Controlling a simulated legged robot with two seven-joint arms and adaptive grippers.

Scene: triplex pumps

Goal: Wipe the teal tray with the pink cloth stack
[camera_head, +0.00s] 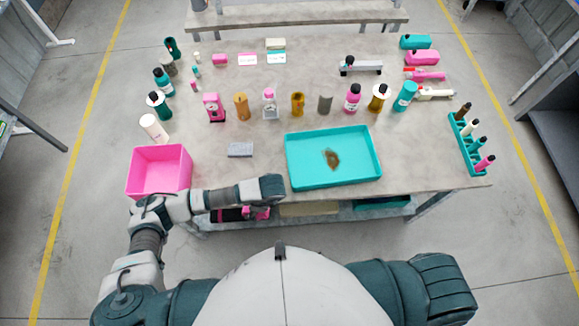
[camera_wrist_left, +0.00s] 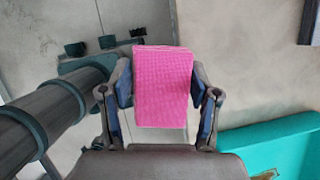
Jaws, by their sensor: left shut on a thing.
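The pink cloth stack (camera_wrist_left: 163,88) hangs between the two fingers of my left gripper (camera_wrist_left: 162,100), which is shut on it. In the head view my left gripper (camera_head: 268,192) is at the table's front edge, left of the teal tray's near corner. Its fingers are mostly hidden there; a pink patch shows just below the hand. The teal tray (camera_head: 305,182) lies flat on the table with a brown stain (camera_head: 331,158) near its middle. The tray's corner (camera_wrist_left: 275,145) shows at the lower right of the left wrist view. The cloth is apart from it. My right gripper is out of view.
A pink bin (camera_head: 160,170) stands at the table's left front corner. A grey block (camera_head: 240,150) lies between bin and tray. Several bottles and containers stand in a row behind the tray. A teal rack (camera_head: 466,150) with bottles is at the right edge.

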